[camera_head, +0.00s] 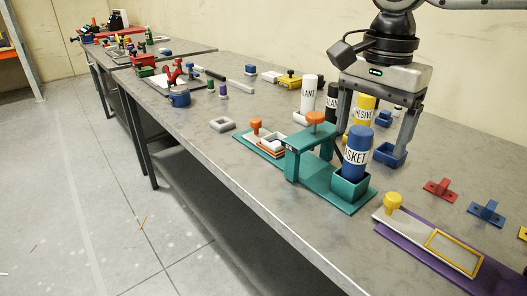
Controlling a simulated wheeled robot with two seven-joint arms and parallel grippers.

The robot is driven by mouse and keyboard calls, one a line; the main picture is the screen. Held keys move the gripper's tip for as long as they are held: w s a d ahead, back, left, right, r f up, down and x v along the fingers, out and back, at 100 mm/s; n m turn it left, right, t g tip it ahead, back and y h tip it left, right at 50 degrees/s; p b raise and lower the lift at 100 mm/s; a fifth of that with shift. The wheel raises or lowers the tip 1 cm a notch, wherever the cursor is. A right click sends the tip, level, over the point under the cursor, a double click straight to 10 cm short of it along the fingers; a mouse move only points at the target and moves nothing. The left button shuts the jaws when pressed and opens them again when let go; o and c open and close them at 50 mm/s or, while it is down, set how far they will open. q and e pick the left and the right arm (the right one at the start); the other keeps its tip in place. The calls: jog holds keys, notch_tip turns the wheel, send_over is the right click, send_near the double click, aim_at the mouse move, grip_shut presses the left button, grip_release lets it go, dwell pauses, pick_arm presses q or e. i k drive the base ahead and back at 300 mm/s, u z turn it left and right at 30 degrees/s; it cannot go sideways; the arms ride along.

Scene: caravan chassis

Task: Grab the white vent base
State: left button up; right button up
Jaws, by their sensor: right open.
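A small white square frame (272,143), which looks like the vent base, sits with an orange frame (262,149) on the left part of a teal board (328,188). A light grey square ring (222,126) lies on the bare table to its left; I cannot tell for certain which of them is the vent base. My right gripper (372,150) is open and points down, to the right of the white frame and apart from it. Its fingers appear either side of a yellow adhesive tube (362,108); contact cannot be told. My left gripper is not in view.
A teal clamp bridge with an orange knob (316,118) and a blue gasket tube (357,148) stand near the gripper. White (308,96) and black (332,104) tubes stand behind. A purple board (447,258) lies front right. The table's front-left edge is clear.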

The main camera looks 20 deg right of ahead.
aim_at(272, 142)
jog(key=i, duration=1)
